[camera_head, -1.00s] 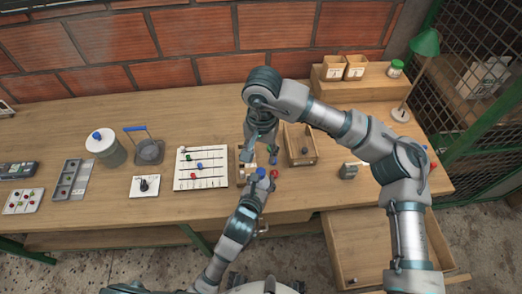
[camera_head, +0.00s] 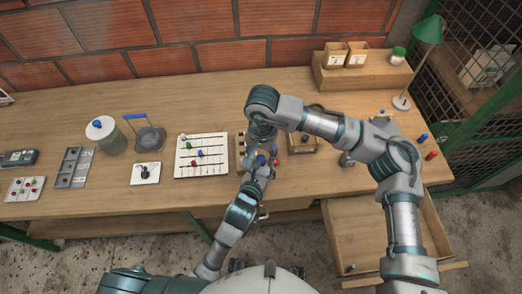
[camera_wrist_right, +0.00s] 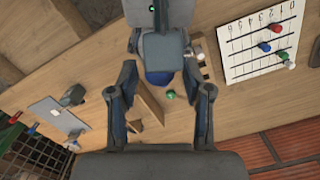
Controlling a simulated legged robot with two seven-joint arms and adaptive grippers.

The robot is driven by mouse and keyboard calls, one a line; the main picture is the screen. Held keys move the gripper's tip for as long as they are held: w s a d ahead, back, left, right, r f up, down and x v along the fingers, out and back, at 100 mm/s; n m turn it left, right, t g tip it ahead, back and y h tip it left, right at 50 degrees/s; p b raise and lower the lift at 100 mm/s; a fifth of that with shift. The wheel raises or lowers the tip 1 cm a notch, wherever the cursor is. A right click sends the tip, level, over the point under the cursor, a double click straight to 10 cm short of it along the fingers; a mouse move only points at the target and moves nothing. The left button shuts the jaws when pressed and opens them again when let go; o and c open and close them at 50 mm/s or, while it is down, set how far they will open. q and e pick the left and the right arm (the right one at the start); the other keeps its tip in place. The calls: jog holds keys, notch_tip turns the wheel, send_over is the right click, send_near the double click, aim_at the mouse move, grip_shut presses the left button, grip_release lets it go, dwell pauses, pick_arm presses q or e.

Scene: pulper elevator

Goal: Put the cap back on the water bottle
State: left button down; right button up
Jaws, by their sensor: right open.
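My right gripper (camera_head: 258,152) reaches down over the middle of the bench. In the right wrist view my right gripper (camera_wrist_right: 160,68) is open, its two fingers spread apart. A rounded blue piece (camera_wrist_right: 158,78) shows between the fingers, below a grey block; it also shows in the head view (camera_head: 261,160). I cannot tell whether it is the cap or part of the bottle. My left gripper (camera_head: 257,174) comes up from below and meets this blue piece; its fingers are too hidden to read. No water bottle can be made out clearly.
A white slider board (camera_head: 203,156) lies to the left. A jar with a blue knob (camera_head: 104,133) stands farther left. A wooden box (camera_head: 303,143) is to the right, partly behind my arm. An open drawer (camera_head: 345,268) juts out at the front right.

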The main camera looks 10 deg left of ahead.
grip_shut()
jog(key=m, duration=0.6)
jog(key=shift+m, duration=0.3)
jog(key=shift+o, duration=0.4)
grip_release()
jog(key=shift+r, duration=2.3)
